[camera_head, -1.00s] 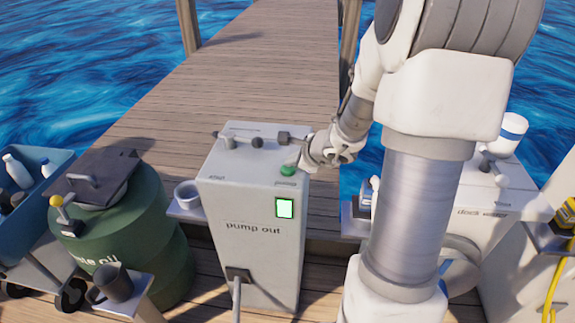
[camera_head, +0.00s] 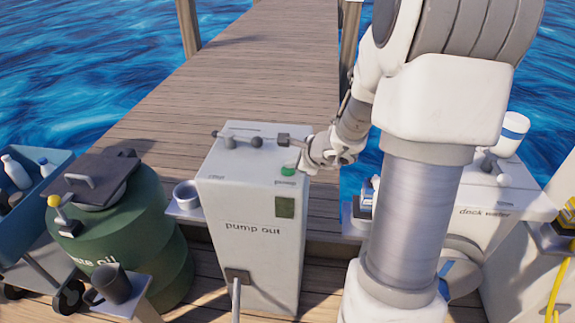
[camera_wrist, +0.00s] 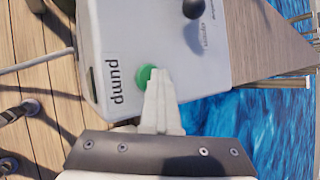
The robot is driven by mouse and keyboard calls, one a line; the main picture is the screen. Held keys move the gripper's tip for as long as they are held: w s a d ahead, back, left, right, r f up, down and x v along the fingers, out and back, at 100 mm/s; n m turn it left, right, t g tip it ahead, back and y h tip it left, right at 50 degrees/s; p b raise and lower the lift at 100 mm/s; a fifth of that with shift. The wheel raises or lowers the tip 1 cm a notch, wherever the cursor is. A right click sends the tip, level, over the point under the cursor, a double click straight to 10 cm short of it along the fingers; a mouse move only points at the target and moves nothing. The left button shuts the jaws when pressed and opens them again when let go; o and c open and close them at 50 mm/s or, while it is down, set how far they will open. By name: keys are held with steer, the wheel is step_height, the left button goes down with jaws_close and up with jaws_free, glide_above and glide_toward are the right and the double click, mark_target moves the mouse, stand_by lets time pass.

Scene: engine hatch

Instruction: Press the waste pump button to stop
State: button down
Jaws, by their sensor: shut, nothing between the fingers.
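The waste pump is a white cabinet (camera_head: 238,245) marked "pump out", standing upright in the middle of the head view. Its green button (camera_head: 288,171) is on the top face near the front right edge, beside the word "pump". A small display (camera_head: 285,207) on the cabinet's front is dark. My gripper (camera_head: 304,166) is shut and empty, with its tips at the right side of the button. In the wrist view the button (camera_wrist: 146,76) shows just beyond the shut fingertips (camera_wrist: 156,75), which partly cover it. I cannot tell whether they touch it.
A lever with dark knobs (camera_head: 240,141) sits on the cabinet top. A green waste oil drum (camera_head: 140,235) stands left, with a dark mug (camera_head: 112,283) on a small shelf in front.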

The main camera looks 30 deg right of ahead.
mark_target(291, 172)
steer(key=shift+r, duration=0.35)
step_height(291, 172, up, 6)
steer(key=p, duration=0.5)
steer(key=shift+r, duration=0.1)
stand_by(0.5)
